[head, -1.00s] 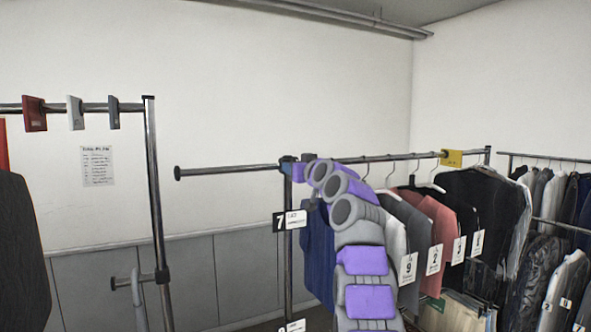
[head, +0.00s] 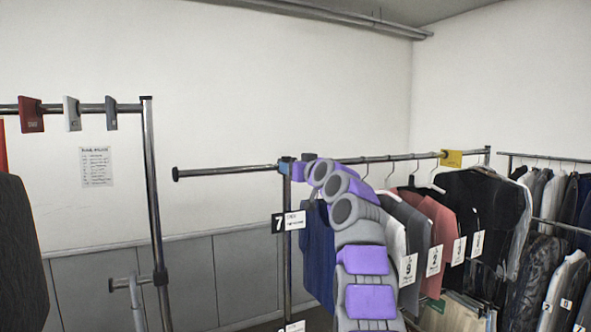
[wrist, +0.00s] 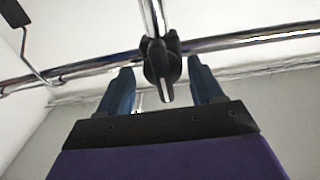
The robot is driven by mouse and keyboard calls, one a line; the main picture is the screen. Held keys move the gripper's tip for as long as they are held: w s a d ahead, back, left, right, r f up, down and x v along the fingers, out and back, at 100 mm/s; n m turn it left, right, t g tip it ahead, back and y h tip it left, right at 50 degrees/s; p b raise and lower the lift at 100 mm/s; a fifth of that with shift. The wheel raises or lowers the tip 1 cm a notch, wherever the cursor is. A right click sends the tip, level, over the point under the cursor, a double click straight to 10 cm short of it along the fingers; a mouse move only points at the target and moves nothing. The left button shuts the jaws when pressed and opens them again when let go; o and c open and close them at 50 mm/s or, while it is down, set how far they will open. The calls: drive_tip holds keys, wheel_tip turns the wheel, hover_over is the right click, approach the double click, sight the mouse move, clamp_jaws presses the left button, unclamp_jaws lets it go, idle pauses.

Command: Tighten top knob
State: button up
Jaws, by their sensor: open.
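The top knob (wrist: 162,58) is black with a short lever and sits where a chrome post meets a horizontal chrome rail in the wrist view. My gripper (wrist: 160,66) is open, one blue finger on each side of the knob in the picture. Gaps show between the fingers and the knob, so they appear apart from it. In the head view my gripper (head: 286,165) is at the top of the middle rack's post. The knob cannot be made out there behind the gripper.
A number 7 tag (head: 290,222) hangs just below. Jackets and shirts (head: 442,230) with number tags hang close on the right. Another rack's post (head: 154,200) stands left, with free room between.

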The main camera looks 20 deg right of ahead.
drive_tip(key=s+b, duration=1.2)
drive_tip(key=s, duration=0.5)
drive_tip(key=shift+s+d+b, duration=0.15)
drive_tip(key=shift+d+b, duration=0.2)
drive_tip(key=shift+b, duration=0.05)
drive_tip(key=shift+f, duration=0.1)
